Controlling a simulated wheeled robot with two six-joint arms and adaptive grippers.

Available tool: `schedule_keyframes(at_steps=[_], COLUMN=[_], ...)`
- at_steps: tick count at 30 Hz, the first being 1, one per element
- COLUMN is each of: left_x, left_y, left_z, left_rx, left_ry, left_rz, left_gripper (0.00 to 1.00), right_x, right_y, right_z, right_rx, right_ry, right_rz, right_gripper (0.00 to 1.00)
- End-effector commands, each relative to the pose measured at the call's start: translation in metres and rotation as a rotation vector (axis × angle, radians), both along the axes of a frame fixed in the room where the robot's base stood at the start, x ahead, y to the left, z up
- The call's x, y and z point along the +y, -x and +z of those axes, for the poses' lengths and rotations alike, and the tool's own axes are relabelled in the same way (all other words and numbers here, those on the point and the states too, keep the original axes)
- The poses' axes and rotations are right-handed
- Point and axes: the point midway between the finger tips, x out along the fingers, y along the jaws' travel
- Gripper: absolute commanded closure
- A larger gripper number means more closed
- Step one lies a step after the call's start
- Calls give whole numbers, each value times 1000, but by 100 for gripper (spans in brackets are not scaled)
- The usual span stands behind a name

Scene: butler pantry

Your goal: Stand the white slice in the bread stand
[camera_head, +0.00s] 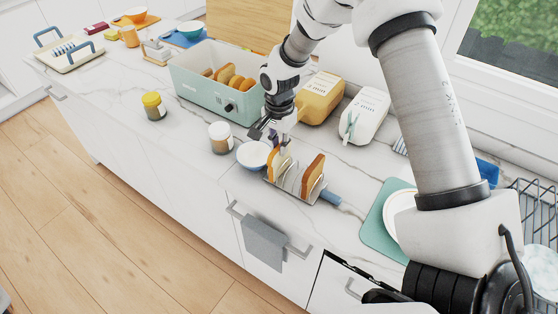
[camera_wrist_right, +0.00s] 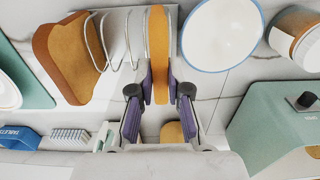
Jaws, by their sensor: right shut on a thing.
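The bread stand (camera_head: 292,184) is a small wire rack on the counter. Its wire loops (camera_wrist_right: 103,42) show in the right wrist view. A brown slice (camera_head: 313,175) stands upright in its right end; it also shows in the wrist view (camera_wrist_right: 68,55). My right gripper (camera_head: 275,140) points down at the stand's left end. Its purple fingers (camera_wrist_right: 158,88) are shut on the white slice (camera_wrist_right: 157,45), seen edge-on with a tan crust. The slice (camera_head: 280,164) is upright at the stand's left end; I cannot tell whether it rests on the base. My left gripper is out of view.
A white bowl with a blue rim (camera_head: 254,155) stands close left of the stand, with a jar (camera_head: 221,138) beyond. A green toaster (camera_head: 205,88) holding several slices stands behind. A green mat (camera_head: 376,218) with a white plate lies to the right.

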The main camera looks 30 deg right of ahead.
Motion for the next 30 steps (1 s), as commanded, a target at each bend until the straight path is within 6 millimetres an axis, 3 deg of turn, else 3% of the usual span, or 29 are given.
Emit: schedule_keyframes(at_steps=[12,30], left_x=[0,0], left_y=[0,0], left_z=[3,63], left_rx=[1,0], left_ry=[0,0], left_rz=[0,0], left_gripper=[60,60], right_x=[0,0], right_y=[1,0], right_z=[2,75], right_rx=[3,1], right_ry=[-1,-1], right_rz=[0,0], right_gripper=[100,100])
